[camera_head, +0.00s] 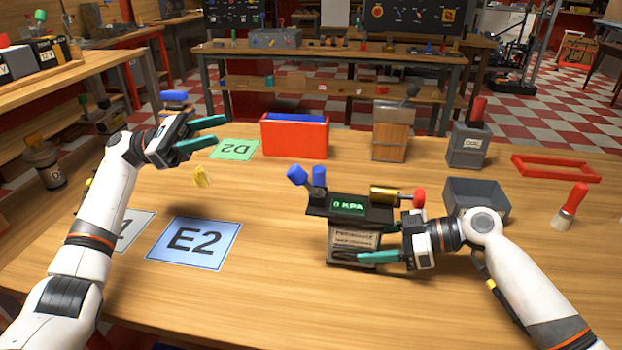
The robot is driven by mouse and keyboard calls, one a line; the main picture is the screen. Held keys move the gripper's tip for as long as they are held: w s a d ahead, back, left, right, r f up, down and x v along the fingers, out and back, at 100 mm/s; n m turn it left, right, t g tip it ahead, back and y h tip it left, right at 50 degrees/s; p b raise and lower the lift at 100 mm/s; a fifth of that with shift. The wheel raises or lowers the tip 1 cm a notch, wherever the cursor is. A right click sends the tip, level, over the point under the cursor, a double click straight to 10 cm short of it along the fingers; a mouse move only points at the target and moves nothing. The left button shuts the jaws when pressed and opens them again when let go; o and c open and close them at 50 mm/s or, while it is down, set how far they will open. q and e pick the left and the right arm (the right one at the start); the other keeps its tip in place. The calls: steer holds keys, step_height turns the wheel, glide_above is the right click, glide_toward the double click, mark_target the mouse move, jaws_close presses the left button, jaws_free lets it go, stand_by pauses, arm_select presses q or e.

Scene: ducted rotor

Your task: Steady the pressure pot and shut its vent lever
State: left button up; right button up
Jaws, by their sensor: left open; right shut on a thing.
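The pressure pot (350,236) stands upright on the table right of centre, dark, with a green display reading "0 KPA" and a label on its front. On top are two blue-ended pieces (308,176) at the left and a brass cylinder (385,194) with a red end at the right. I cannot tell which of these is the vent lever. My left gripper (216,132) is open and empty above the table's left part, well apart from the pot.
A blue E2 card (194,243), a green D2 card (234,149) and a yellow piece (202,177) lie left. A red bin (294,136) and wooden box (391,137) stand behind. The front centre is clear.

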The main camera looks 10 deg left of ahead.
mark_target(311, 188)
arm_select(q)
steer(key=s+d+f+m+g+y, duration=0.1)
steer(key=d, duration=0.5)
steer(key=s+d+f+m+g+y, duration=0.1)
steer(key=s+d+f+g, duration=0.1)
steer(key=d, duration=0.5)
steer(key=s+d+f+g+y, duration=0.1)
steer(key=d+f+g, duration=0.1)
steer(key=d, duration=0.5)
steer(key=shift+s+f+m+y, duration=0.15)
steer(key=shift+f+m+y, duration=0.15)
steer(key=shift+m, duration=0.1)
jaws_close()
